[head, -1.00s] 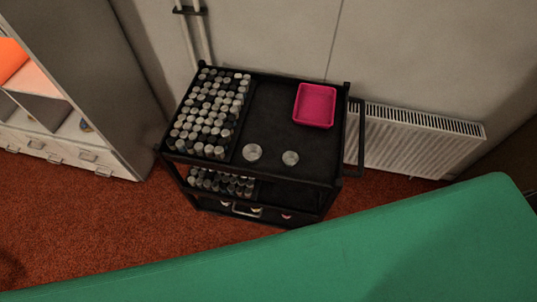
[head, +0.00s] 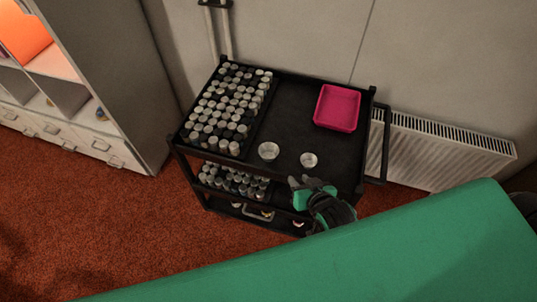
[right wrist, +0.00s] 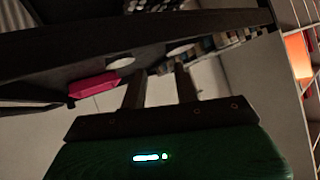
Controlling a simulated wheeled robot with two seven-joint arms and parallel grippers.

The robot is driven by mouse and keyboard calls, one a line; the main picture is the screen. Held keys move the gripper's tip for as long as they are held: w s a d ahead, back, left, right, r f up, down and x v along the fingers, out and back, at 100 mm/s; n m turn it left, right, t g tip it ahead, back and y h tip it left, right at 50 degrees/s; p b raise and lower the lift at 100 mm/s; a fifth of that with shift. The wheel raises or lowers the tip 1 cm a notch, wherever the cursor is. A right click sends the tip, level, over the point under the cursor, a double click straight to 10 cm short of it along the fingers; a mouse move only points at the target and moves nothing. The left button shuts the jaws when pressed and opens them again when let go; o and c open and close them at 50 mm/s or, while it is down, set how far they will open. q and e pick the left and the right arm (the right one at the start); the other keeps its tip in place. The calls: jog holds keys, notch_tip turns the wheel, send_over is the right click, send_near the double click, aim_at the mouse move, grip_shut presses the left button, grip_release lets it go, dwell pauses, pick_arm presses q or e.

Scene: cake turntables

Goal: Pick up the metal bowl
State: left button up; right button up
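Two small round metal bowls stand on the cart's black top near its front edge: a left bowl (head: 268,151) and a right bowl (head: 309,160). My right gripper (head: 303,182) is at the cart's front edge, just in front of the right bowl and apart from it. In the right wrist view its two fingers (right wrist: 160,82) stand apart with nothing between them. Two pale ovals beyond the fingers, one at the left (right wrist: 120,63) and one at the right (right wrist: 179,49), look like the bowls. My left gripper is not in view.
The black cart (head: 300,115) holds rows of lidded jars (head: 228,110) on its left and a pink tray (head: 337,108) at the back right. A handle (head: 385,145) sticks up at its right side. A radiator (head: 440,150) and a shelf unit (head: 95,80) flank it.

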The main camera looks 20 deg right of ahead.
jog(key=w+m+t, duration=0.1)
jog(key=w+t, duration=0.1)
send_near(278, 151)
jog(key=x, duration=0.4)
jog(key=shift+w+a+r+p, duration=0.15)
jog(key=shift+r+p, duration=0.15)
jog(key=shift+p, duration=0.1)
jog(key=shift+d+f+p+x, duration=0.15)
jog(key=shift+p+x, duration=0.1)
jog(key=shift+x, duration=1.05)
jog(key=shift+d+f+p+x, duration=0.1)
jog(key=shift+p+x, duration=0.15)
jog(key=shift+x, duration=1.05)
jog(key=shift+a, duration=0.1)
grip_shut()
